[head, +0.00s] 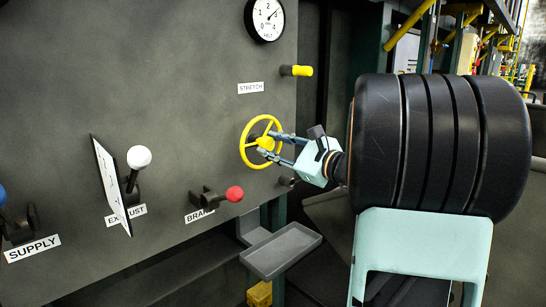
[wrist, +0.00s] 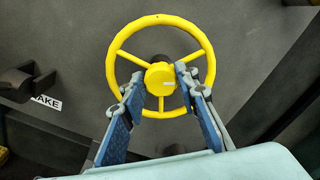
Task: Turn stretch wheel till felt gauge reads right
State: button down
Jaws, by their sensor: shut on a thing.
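The yellow stretch wheel (head: 242,146) is mounted on the grey panel below the STRETCH label (head: 251,88). The contact under the fingertips is partly hidden. The round white felt gauge (head: 266,18) is above the wheel; its dark needle points up and right, but the exact reading is too small to tell.
A yellow-tipped handle (head: 296,71) sticks out above right of the wheel. A red-knobbed brake lever (head: 234,194), a white-knobbed exhaust lever (head: 139,157) and a blue supply knob (head: 2,195) are to the left. A grey tray (head: 281,250) juts out below.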

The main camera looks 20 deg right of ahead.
jog(key=shift+n, duration=0.3)
jog(key=c, duration=1.5)
grip_release()
jog(key=v, duration=1.2)
